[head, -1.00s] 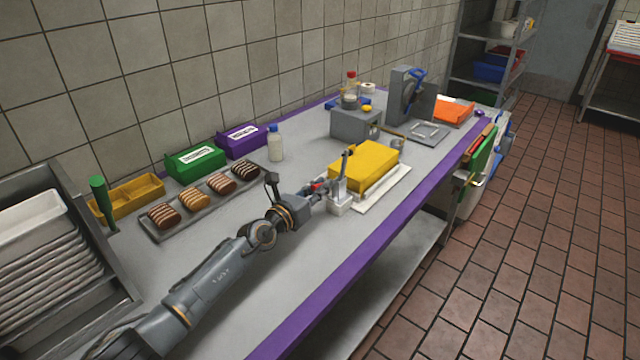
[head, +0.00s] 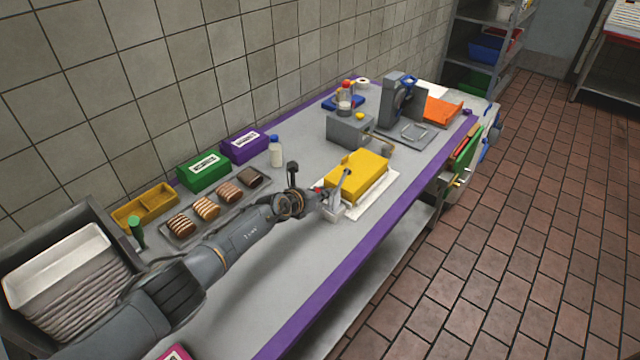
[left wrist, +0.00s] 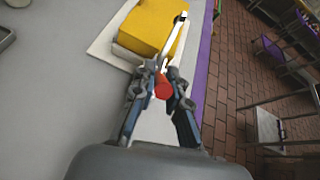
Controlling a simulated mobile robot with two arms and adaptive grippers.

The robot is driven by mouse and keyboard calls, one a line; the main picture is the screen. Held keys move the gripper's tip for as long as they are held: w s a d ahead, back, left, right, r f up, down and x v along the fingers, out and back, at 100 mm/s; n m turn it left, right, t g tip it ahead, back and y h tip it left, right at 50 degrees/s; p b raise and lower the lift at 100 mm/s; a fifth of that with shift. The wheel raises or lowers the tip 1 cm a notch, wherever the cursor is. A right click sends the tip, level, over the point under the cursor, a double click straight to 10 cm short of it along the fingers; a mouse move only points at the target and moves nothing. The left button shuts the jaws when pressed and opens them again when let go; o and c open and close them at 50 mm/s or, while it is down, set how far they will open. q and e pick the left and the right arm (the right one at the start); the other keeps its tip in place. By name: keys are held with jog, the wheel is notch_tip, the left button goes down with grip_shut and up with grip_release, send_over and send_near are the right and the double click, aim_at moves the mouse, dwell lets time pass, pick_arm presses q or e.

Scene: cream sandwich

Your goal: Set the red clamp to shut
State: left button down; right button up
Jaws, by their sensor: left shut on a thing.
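The clamp stands at the near edge of a white board (head: 385,188), beside a yellow block (head: 358,172). Its pale base (head: 331,217) and slanted grey lever (head: 343,186) show in the head view. In the left wrist view the pale lever (left wrist: 176,34) leans over the yellow block (left wrist: 150,25). The clamp's red part (left wrist: 163,88) sits between my left fingertips. My left gripper (head: 319,199) is shut on that red part; the fingers hide some of it. My right gripper is not in view.
A tray (head: 205,222) of striped pastries lies left of the arm, with green (head: 203,172) and purple (head: 245,147) boxes behind it. A white bottle (head: 276,152) stands near the wall. A grey machine (head: 350,130) stands farther back. The purple table edge (head: 385,240) borders open floor.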

pick_arm(q)
jog(key=shift+w+d+r+g+y+p, duration=0.2)
jog(key=shift+w+r+g+y+p, duration=0.15)
jog(key=shift+g+p, duration=0.2)
jog(key=shift+f, duration=0.1)
jog(key=c, duration=1.3)
grip_release()
jog(key=shift+c, duration=0.2)
jog(key=shift+a+r, duration=0.1)
jog(key=shift+r, duration=0.15)
jog(key=shift+s+a, duration=0.1)
jog(key=shift+s+a+r, duration=0.1)
jog(key=shift+s+a, duration=0.4)
jog(key=shift+s, duration=0.35)
jog(key=s+a, duration=0.5)
jog(key=s, duration=0.4)
jog(key=shift+a, duration=0.15)
jog(key=shift+s, duration=0.1)
jog(key=shift+c, duration=0.2)
